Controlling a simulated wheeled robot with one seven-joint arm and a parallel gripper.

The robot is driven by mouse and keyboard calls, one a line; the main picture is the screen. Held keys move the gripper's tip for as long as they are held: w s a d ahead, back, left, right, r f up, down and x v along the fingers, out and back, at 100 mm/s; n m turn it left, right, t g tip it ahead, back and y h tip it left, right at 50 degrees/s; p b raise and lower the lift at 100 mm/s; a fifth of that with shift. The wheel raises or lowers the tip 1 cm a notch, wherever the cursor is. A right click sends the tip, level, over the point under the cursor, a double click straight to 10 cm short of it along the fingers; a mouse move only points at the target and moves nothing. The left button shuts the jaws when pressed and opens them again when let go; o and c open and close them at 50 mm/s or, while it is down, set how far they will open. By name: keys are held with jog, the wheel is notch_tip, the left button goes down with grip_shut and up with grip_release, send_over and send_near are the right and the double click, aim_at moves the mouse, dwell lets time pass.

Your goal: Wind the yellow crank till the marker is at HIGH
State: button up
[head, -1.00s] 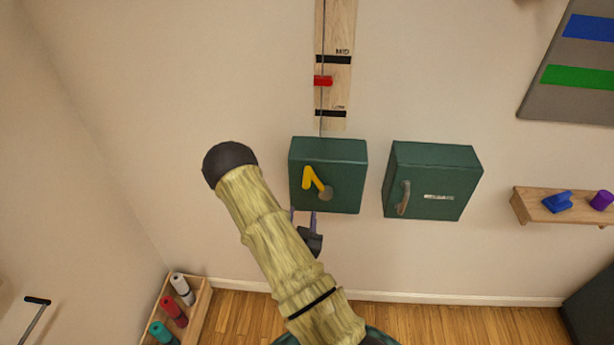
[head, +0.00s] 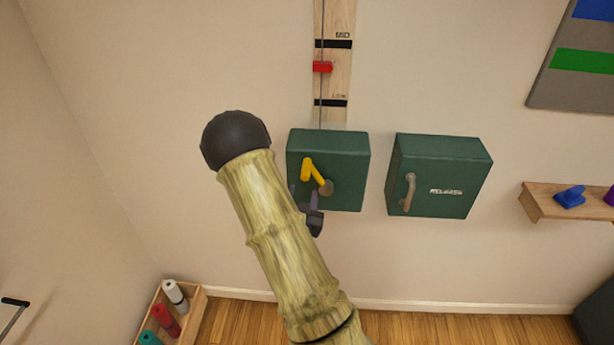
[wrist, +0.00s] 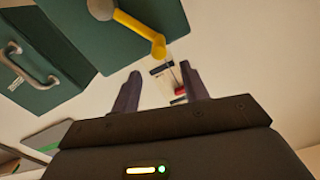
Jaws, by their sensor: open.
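The yellow crank (head: 312,171) is on the front of a green box (head: 347,148) on the wall, its handle at the upper left of the grey hub. A red marker (head: 322,67) sits on a wooden scale board (head: 345,22) above the box, between the LOW and MID bands. The HIGH band is out of view. My gripper (head: 303,199) is open and empty at the box's lower left, just below the crank. In the wrist view the crank (wrist: 136,24) lies beyond the open fingers (wrist: 158,88), apart from them.
A second green box (head: 440,165) with a handle hangs to the right. A wooden shelf (head: 545,204) with blue and purple pieces is farther right. A rack with rolls (head: 172,312) stands at the lower left. The wall left of the crank box is bare.

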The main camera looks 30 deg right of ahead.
aim_at(307, 163)
jog(key=shift+w+d+f+b, duration=0.15)
jog(key=shift+f+b, duration=0.1)
jog(key=shift+b, duration=0.55)
jog(key=b+x, duration=0.3)
jog(key=b, duration=0.2)
jog(key=shift+r, duration=0.1)
jog(key=p+x, duration=0.2)
jog(key=x, duration=0.2)
jog(key=p+x, duration=0.2)
jog(key=x, duration=0.2)
jog(key=shift+w+r, duration=0.1)
jog(key=shift+r, duration=0.15)
jog(key=shift+w+d+f, duration=0.1)
jog(key=shift+w+d, duration=0.1)
jog(key=shift+w, duration=0.05)
grip_shut()
